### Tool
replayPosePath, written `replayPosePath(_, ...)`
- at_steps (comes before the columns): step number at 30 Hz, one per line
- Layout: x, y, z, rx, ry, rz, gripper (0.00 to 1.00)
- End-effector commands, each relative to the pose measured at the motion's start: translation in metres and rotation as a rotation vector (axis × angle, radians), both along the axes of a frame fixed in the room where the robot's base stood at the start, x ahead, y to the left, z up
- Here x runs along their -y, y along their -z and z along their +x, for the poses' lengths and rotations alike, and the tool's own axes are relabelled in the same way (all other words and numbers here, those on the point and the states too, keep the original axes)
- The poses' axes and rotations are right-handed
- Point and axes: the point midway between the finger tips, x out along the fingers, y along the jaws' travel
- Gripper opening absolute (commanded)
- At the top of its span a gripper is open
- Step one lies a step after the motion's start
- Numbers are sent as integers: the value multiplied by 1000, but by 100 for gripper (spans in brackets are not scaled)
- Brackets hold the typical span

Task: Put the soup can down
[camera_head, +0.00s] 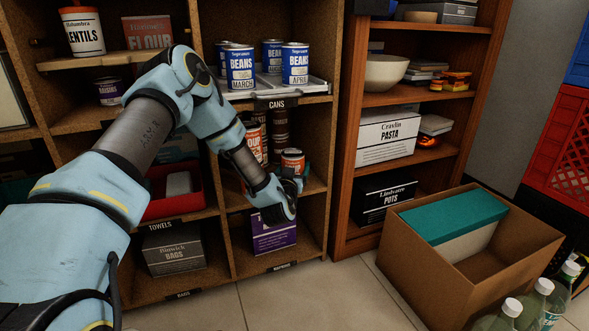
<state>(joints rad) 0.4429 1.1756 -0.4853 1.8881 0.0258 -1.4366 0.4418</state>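A soup can (293,161) with an orange-red label stands upright in the shelf compartment under the "CANS" label. Its lower part is hidden behind my gripper (291,186). My gripper is inside the front of that compartment, right at the can. Its fingers are mostly hidden by my own wrist, so I cannot tell whether they are around the can or apart from it. Another orange-red can (254,141) with "SOUP" lettering partly visible stands to the left, partly behind my arm. Dark cans (280,130) are stacked beside it.
Blue and white bean cans (295,64) stand on the shelf above. A purple box (273,235) sits in the compartment below. A wooden upright separates this shelf from a brown bookcase on the right. An open cardboard box (412,262) and bottles (541,300) stand on the floor at right.

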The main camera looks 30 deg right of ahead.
Motion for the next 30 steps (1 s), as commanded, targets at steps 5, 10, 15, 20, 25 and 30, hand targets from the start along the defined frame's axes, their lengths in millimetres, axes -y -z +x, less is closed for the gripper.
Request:
replayPosePath(5, 0, 3, 0, -1, 0, 1, 86)
replayPosePath(10, 0, 3, 0, -1, 0, 1, 100)
replayPosePath(15, 0, 2, 0, -1, 0, 1, 100)
replayPosePath(20, -4, -1, -6, -2, 1, 2, 100)
replayPosePath(25, -23, -2, -30, -5, 3, 4, 100)
replayPosePath(30, -46, -1, -59, -5, 2, 4, 100)
